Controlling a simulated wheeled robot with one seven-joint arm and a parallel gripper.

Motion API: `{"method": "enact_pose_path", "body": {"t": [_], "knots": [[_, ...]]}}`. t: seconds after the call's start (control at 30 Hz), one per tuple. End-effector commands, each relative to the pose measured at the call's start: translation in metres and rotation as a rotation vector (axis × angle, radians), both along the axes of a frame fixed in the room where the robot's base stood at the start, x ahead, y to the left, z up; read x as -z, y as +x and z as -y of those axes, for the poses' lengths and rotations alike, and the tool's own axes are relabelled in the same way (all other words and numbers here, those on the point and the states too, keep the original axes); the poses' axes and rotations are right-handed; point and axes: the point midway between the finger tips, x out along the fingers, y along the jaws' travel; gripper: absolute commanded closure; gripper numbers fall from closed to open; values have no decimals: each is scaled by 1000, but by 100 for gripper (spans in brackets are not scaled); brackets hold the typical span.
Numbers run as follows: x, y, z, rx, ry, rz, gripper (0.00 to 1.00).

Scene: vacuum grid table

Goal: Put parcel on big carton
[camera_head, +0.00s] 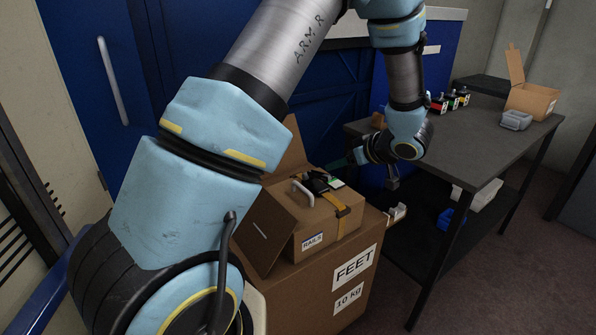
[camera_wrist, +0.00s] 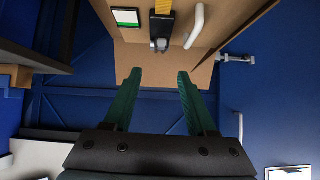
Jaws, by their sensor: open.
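The parcel (camera_head: 333,219) is a brown box labelled RAILS, with a yellow strap, a dark buckle, a white handle and a white-green label on top. It rests on the big carton (camera_head: 318,294), a brown box marked FEET and 10 KG. The parcel's top (camera_wrist: 176,33) shows at the top of the wrist view. My gripper (camera_wrist: 158,75) has two green fingers, spread apart with nothing between them. In the head view my gripper (camera_head: 343,162) is partly hidden by the wrist, just behind and above the parcel. It appears clear of the parcel.
Raised brown flaps (camera_head: 265,232) stand beside the parcel. A dark table (camera_head: 460,140) at right holds an open carton (camera_head: 532,98), a grey item (camera_head: 515,120) and several small coloured items. Blue cabinets (camera_head: 190,60) stand behind. Floor at lower right is clear.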

Motion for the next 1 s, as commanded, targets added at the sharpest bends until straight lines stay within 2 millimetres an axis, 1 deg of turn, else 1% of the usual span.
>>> {"method": "enact_pose_path", "body": {"t": [0.07, 0.17, 0.2, 0.27, 0.3, 0.37, 0.4, 0.47, 0.57, 0.6, 0.67, 0.7, 0.8, 0.9, 1.0], "knots": [[-3, 6, -2, 13, -17, 5, 43], [-15, 24, -9, 78, -79, 19, 43], [-22, 33, -12, 120, -115, 23, 43], [-33, 44, -20, 197, -173, 18, 43], [-41, 49, -28, 253, -210, 6, 43], [-49, 48, -40, 337, -257, -30, 43], [-54, 44, -50, 388, -279, -63, 43], [-58, 30, -69, 457, -302, -129, 43], [-58, -6, -107, 545, -310, -272, 43], [-57, -24, -125, 567, -305, -335, 43], [-55, -52, -151, 588, -290, -432, 43], [-54, -71, -168, 593, -276, -492, 43], [-51, -110, -205, 593, -238, -620, 43], [-50, -135, -229, 583, -209, -703, 43], [-50, -147, -239, 578, -194, -743, 43]]}}
